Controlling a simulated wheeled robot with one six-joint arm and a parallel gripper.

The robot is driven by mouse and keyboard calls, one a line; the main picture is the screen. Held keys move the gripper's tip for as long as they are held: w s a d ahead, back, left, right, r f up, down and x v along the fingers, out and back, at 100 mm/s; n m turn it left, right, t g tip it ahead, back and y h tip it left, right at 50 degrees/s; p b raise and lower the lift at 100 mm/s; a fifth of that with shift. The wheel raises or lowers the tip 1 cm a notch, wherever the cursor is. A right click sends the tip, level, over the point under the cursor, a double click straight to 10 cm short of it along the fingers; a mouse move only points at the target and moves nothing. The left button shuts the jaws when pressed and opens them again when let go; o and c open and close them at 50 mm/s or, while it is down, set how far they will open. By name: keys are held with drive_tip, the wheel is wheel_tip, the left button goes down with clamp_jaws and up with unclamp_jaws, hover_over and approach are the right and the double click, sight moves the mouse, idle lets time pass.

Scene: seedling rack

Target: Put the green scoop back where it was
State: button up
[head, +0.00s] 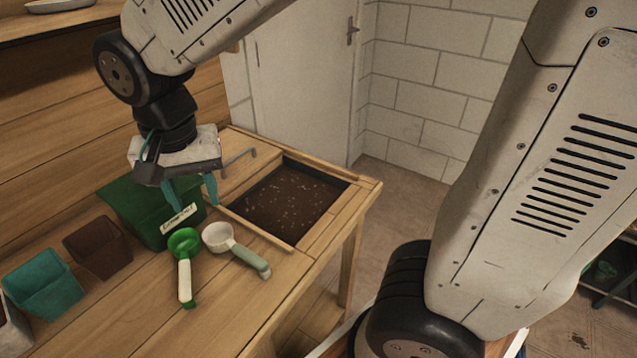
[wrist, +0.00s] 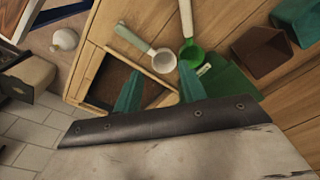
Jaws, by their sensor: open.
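The green scoop (head: 183,248) has a green bowl and a pale handle with a green end. It lies on the wooden bench in front of the green box, its handle toward the front edge. It also shows in the wrist view (wrist: 192,52), beyond the fingertips. A white scoop (head: 217,236) with a grey-green handle lies close to its right. My gripper (head: 193,205) has teal fingers, spread apart with nothing between them. It hangs over the right part of the green box, behind the scoops and apart from them. The fingers also show in the wrist view (wrist: 160,80).
The green box (head: 130,208) has a white label. A brown pot (head: 98,247) and a teal pot (head: 40,284) stand to its left. A soil bed (head: 290,197) is sunk in the bench to the right. Bare bench lies in front of the scoops.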

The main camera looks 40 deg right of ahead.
drive_tip(key=s+d+r+n, duration=0.3)
drive_tip(key=s+d+n, duration=0.1)
drive_tip(key=s+d, duration=1)
drive_tip(key=shift+s+d+r+n, duration=0.15)
drive_tip(key=shift+s+d+n, duration=0.15)
drive_tip(key=shift+s+d, duration=0.15)
drive_tip(key=shift+t, duration=0.3)
